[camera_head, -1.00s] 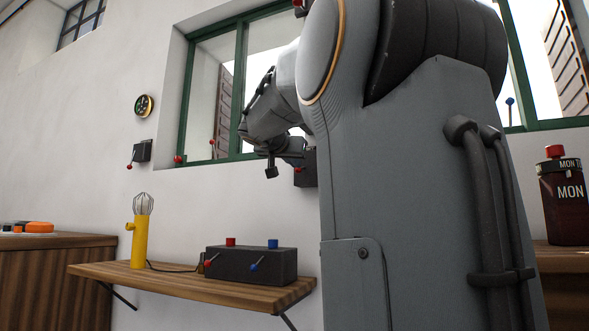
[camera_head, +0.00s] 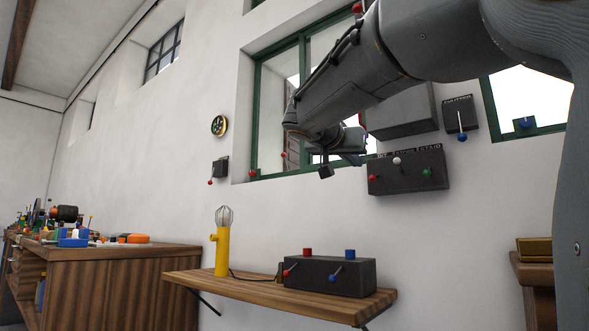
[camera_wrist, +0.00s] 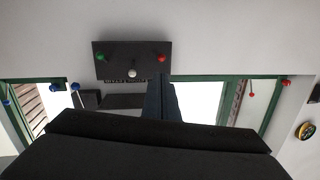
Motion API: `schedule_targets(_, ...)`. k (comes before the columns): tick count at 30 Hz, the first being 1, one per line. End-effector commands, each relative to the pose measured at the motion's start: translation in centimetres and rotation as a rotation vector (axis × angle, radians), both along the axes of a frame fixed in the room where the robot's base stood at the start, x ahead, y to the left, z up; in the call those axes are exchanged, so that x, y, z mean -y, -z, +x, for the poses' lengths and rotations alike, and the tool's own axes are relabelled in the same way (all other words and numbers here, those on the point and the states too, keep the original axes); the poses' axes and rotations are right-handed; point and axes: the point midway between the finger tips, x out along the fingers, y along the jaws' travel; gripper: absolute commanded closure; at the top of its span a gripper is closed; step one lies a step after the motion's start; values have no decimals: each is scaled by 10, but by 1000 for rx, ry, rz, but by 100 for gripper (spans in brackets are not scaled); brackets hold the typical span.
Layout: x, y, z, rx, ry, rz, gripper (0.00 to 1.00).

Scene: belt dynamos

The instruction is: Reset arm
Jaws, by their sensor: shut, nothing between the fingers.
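My arm reaches across the upper middle of the head view, bent and raised in front of the window and wall. My gripper (camera_head: 352,159) hangs at its end, above the wall shelf and left of the lever panel. In the wrist view the dark fingers of my gripper (camera_wrist: 160,92) are together with nothing between them. The wrist picture looks upside down and shows the lever panel (camera_wrist: 112,62) past the fingertips.
The lever panel (camera_head: 409,183) has red, white and green knobs. A blue-levered box (camera_head: 460,115) hangs near it. A wooden shelf (camera_head: 220,284) holds a yellow whisk-topped device (camera_head: 222,250) and a black box (camera_head: 330,280). A cluttered workbench (camera_head: 110,270) stands left. The space above the shelf is clear.

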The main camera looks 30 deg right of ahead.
Motion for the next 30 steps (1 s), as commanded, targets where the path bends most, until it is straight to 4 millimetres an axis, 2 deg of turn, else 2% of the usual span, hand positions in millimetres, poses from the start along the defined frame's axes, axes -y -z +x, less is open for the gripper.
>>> schedule_targets(10,-1,1,1,-3,-3,1,100)
schedule_targets(14,-15,22,11,-50,-41,25,100)
schedule_targets(17,-44,59,27,-138,-116,65,100)
schedule_targets(21,-105,132,46,-308,-263,134,100)
schedule_targets(23,-133,163,49,-383,-331,159,100)
schedule_targets(26,-181,213,48,-509,-444,195,100)
schedule_targets(30,-249,282,33,-682,-608,237,100)
